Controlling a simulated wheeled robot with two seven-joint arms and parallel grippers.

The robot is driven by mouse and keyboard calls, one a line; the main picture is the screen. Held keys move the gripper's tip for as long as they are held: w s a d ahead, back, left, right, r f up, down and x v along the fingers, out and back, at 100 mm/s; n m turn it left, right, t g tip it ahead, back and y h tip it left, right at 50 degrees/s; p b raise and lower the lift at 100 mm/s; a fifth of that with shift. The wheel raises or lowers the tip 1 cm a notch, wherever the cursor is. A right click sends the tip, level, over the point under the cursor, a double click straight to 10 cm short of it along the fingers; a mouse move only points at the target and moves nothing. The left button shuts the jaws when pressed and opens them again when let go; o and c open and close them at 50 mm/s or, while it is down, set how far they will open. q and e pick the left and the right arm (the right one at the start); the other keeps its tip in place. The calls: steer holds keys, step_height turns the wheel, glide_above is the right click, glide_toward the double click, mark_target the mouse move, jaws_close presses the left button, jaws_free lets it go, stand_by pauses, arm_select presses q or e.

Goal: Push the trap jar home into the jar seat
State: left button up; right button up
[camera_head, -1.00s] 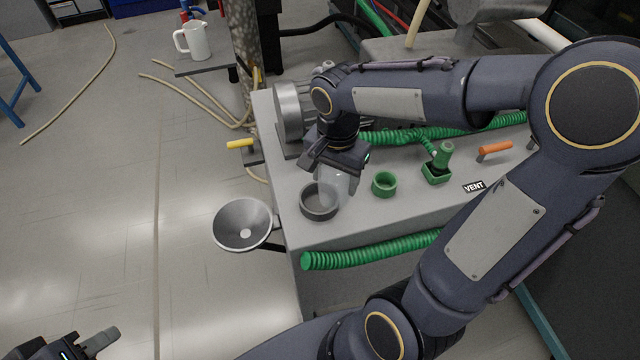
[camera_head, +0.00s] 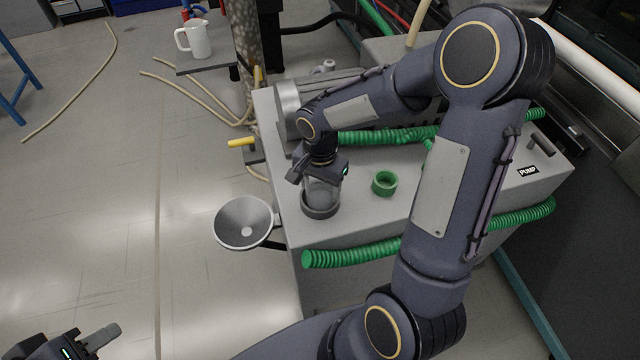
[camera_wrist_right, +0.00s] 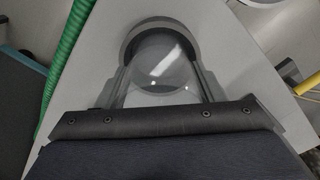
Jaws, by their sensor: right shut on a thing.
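The trap jar (camera_head: 322,192) is clear and stands about upright in my right gripper (camera_head: 320,176), which is shut on it. The jar seat (camera_head: 320,212) is a dark grey ring on the grey bench top. The jar's lower end is at the seat and looks inside its rim; how deep it sits I cannot tell. In the right wrist view the jar (camera_wrist_right: 163,65) is between the two fingers (camera_wrist_right: 162,85), with the seat's rim (camera_wrist_right: 160,25) curving around its far side. My left gripper (camera_head: 92,342) is at the lower left corner, away from the bench, partly cut off.
A green ring (camera_head: 384,183) is on the bench right of the seat. A green ribbed hose (camera_head: 350,255) runs along the front. A metal funnel (camera_head: 244,222) is at the left edge, and a yellow handle (camera_head: 241,143) stands behind it. My right arm covers much of the bench's right side.

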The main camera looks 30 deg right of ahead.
steer(key=shift+f+b, duration=0.3)
steer(key=o, duration=1.1)
steer(key=shift+r, duration=0.15)
steer(key=shift+r+p, duration=0.35)
steer(key=shift+p, duration=0.2)
step_height(320, 180, up, 11)
steer(key=shift+r, duration=0.1)
steer(key=shift+s+a+r+n+t+y, duration=0.4)
steer(key=shift+s+a+n+t+y, duration=0.45)
steer(key=shift+s+n, duration=1.45)
steer(key=shift+s+a+r+n+t+y, duration=0.5)
steer(key=shift+s+n+t, duration=0.55)
steer(key=shift+s, duration=2.3)
steer(key=shift+s+a+r+n+t+y, duration=0.25)
steer(key=shift+s+a+n+t+y, duration=0.45)
steer(key=shift+s+n, duration=1.6)
steer(key=shift+s+m, duration=0.55)
